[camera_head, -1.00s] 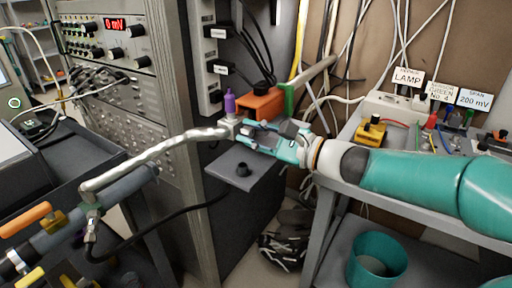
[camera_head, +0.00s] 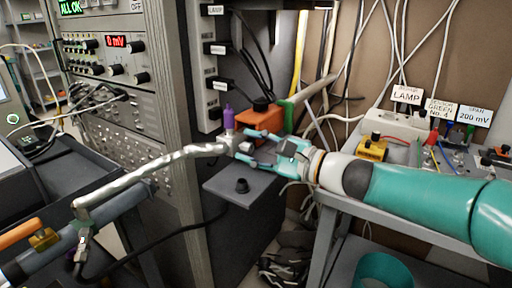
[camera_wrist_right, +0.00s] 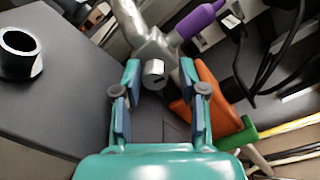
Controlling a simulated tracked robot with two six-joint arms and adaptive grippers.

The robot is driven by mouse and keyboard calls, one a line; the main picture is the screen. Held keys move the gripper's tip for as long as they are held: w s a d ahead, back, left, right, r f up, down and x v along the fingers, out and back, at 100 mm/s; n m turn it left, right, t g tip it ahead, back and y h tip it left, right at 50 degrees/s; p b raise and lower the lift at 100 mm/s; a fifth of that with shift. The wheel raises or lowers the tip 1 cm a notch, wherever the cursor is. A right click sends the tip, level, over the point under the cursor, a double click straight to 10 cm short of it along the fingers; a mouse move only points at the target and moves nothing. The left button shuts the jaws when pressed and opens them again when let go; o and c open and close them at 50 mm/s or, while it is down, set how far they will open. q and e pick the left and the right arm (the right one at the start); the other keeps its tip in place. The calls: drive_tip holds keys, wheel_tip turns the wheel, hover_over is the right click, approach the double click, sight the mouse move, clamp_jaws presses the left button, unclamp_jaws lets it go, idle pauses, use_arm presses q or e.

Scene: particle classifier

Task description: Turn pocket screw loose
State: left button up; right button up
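The pocket screw, which appears to be the short silver slotted cylinder (camera_wrist_right: 154,74), sticks out of a metal fitting (camera_wrist_right: 155,48) in the right wrist view. The fitting also shows in the head view (camera_head: 229,138), with a purple cap (camera_head: 228,118) on top and a silver pipe (camera_head: 160,163) running left. My right gripper (camera_head: 247,147) points at the fitting from the right. In the right wrist view its fingers (camera_wrist_right: 160,77) are open, one on each side of the screw's head, with gaps; contact is not visible. My left gripper is out of view.
An orange block (camera_head: 261,122) with a green part (camera_head: 288,114) stands right behind the fitting. A bench at right carries a yellow box (camera_head: 371,149) and labelled cards.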

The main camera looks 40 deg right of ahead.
drive_tip(key=shift+a+f, duration=0.15)
drive_tip(key=shift+f, duration=0.2)
drive_tip(key=shift+s+f, duration=0.1)
drive_tip(key=shift+s, duration=0.15)
drive_tip(key=v, duration=0.7)
drive_tip(key=shift+s+d, duration=0.3)
drive_tip(key=shift+r, duration=0.35)
